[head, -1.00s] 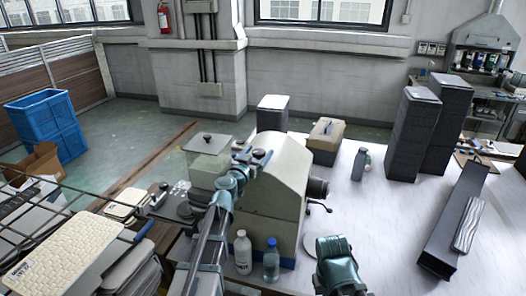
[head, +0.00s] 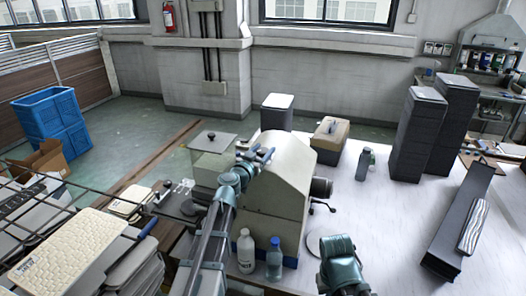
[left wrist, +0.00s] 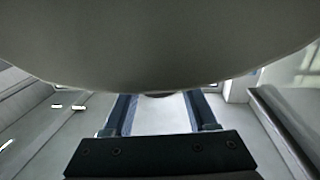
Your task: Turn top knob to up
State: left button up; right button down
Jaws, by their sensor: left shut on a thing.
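The beige machine (head: 285,165) with a sloped top stands on the white table. My left gripper (head: 262,154) is at the upper left of its front, close against it. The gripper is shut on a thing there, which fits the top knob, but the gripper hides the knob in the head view. In the left wrist view the two fingers (left wrist: 160,112) reach forward under a large, grey, rounded surface (left wrist: 160,45). Only a small dark bit shows between them, and the knob's pointing direction cannot be read. Of my right arm, only a teal link shows at the bottom; its gripper is out of sight.
A white bottle (head: 246,252) and a clear blue-capped bottle (head: 274,260) stand before the machine. A clear-lidded box (head: 212,150) is to its left. Tall dark stacks (head: 418,135) and a long dark tray (head: 458,225) are at right.

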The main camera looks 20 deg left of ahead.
pick_arm(q)
jog(key=m+h, duration=0.1)
jog(key=m+g+h, duration=0.1)
jog(key=h, duration=0.1)
jog(key=shift+w+a+h, duration=0.15)
jog(key=shift+w+h, duration=0.05)
jog(key=shift+h, duration=0.1)
jog(key=shift+s+m+g+h, duration=0.2)
jog(key=shift+m+g+h, duration=0.6)
jog(key=shift+m+h, duration=0.5)
jog(key=o, duration=1.4)
jog(key=shift+c, duration=0.2)
